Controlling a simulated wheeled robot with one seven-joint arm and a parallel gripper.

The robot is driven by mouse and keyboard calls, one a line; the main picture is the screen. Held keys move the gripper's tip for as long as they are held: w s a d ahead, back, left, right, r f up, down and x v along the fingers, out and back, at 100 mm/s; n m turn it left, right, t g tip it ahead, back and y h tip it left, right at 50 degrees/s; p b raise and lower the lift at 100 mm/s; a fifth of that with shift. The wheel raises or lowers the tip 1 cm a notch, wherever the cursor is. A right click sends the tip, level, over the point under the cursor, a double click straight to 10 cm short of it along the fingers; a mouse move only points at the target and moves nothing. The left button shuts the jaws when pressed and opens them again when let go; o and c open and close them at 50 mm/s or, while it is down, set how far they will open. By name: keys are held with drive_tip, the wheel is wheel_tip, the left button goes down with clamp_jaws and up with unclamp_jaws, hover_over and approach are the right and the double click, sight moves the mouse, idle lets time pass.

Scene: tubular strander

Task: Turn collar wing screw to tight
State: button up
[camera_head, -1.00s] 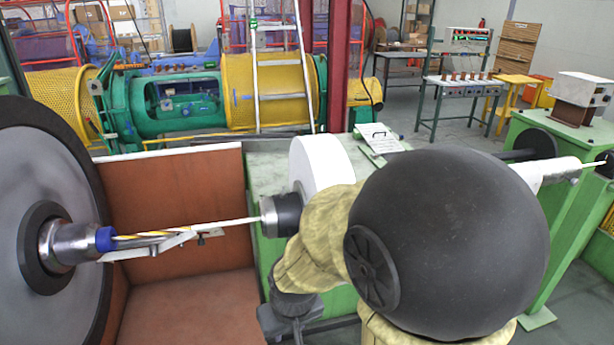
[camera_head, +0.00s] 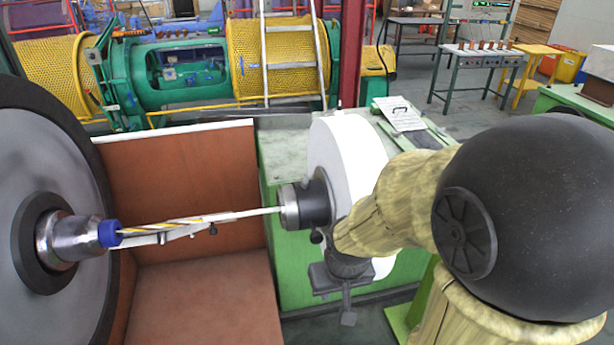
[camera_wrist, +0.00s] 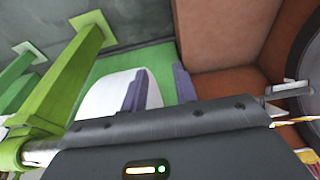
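A dark collar with a metal front ring (camera_head: 305,205) sits on the rod before the white disc (camera_head: 345,160). A small dark knob (camera_head: 316,237) shows under the collar. It may be the wing screw, but its wings and angle are too small to tell. My gripper (camera_head: 340,292) hangs below and slightly right of the collar, apart from the knob, with nothing seen in it. In the wrist view my gripper (camera_wrist: 160,88) has its two fingers spread, with the white disc (camera_wrist: 108,92) and green base behind them. The wing screw is not recognisable there.
A big grey wheel (camera_head: 50,190) with a blue-tipped nozzle (camera_head: 108,233) stands left. A grey bracket (camera_head: 165,238) and yellow strand run toward the collar. Brown panels (camera_head: 195,190) line the bay. The green base (camera_head: 295,275) stands below the collar.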

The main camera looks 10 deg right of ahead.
sight(305, 180)
drive_tip(key=w+r+m+t+p, duration=0.1)
drive_tip(key=w+r+p, duration=0.1)
drive_tip(key=w+r, duration=0.8)
drive_tip(key=w+a+r+m+p, duration=0.1)
drive_tip(key=w+r, duration=0.9)
drive_tip(key=r, duration=0.5)
drive_tip(key=shift+a+t+h+p, duration=0.15)
drive_tip(key=shift+t+h+p, duration=0.25)
drive_tip(key=shift+f, duration=0.15)
drive_tip(key=p+x, duration=0.3)
drive_tip(key=x, duration=1.4)
drive_tip(key=shift+f, duration=0.1)
clamp_jaws()
